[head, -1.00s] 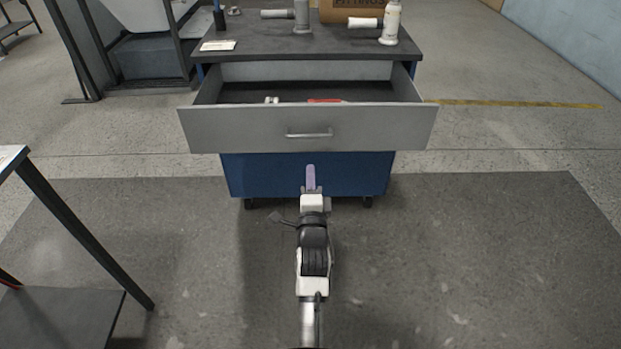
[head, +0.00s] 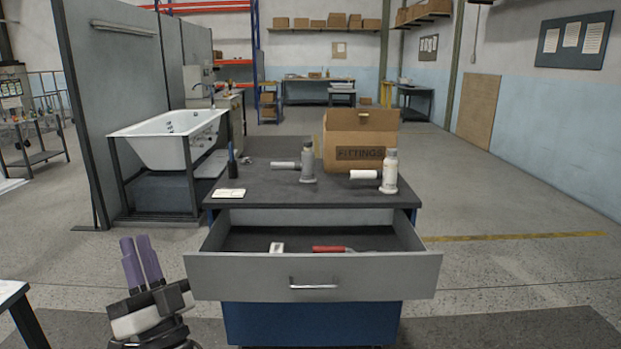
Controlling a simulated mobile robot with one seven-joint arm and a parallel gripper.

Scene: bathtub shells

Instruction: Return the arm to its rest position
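My gripper (head: 140,264) is at the lower left of the head view, to the left of the open drawer and apart from it. Its two purple fingers point up and stand close together. At this angle I cannot tell whether a gap remains between the tips. I see nothing held in them. The lower part of my arm is cut off by the bottom edge.
A blue cart with a dark top (head: 260,182) stands ahead, its grey drawer (head: 230,275) pulled out. The top holds a cardboard box (head: 358,140) and several bottles and fittings. A table corner (head: 12,292) is at lower left. Floor at right is clear.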

